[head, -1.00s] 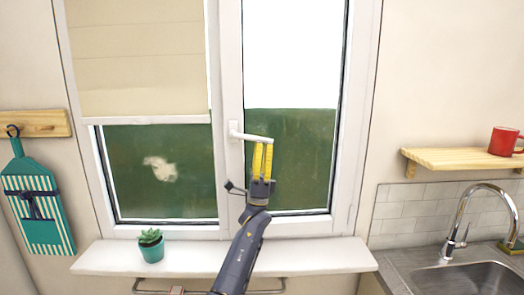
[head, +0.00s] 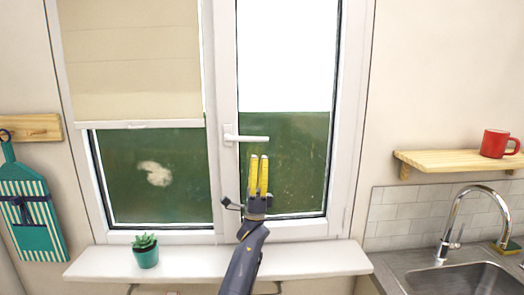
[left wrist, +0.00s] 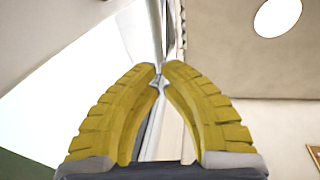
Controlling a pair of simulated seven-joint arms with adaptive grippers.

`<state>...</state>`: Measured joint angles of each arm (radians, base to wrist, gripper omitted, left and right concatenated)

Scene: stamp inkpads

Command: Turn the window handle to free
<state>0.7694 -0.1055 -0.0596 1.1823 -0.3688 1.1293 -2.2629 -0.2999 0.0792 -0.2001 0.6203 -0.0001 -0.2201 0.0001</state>
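The white window handle (head: 250,138) sits on the middle window frame in the head view. Its lever points right and lies about level. My left gripper (head: 259,157) points up just below the lever, with a small gap between its yellow fingertips and the lever. In the left wrist view my left gripper (left wrist: 160,68) has its two yellow fingers drawn together at the tips, with nothing held between them. I do not see my right gripper.
A white sill (head: 310,259) runs below the window, with a teal potted succulent (head: 146,252) on it. To the right are a wooden shelf (head: 440,160) with a red mug (head: 494,144), and a sink faucet (head: 447,235).

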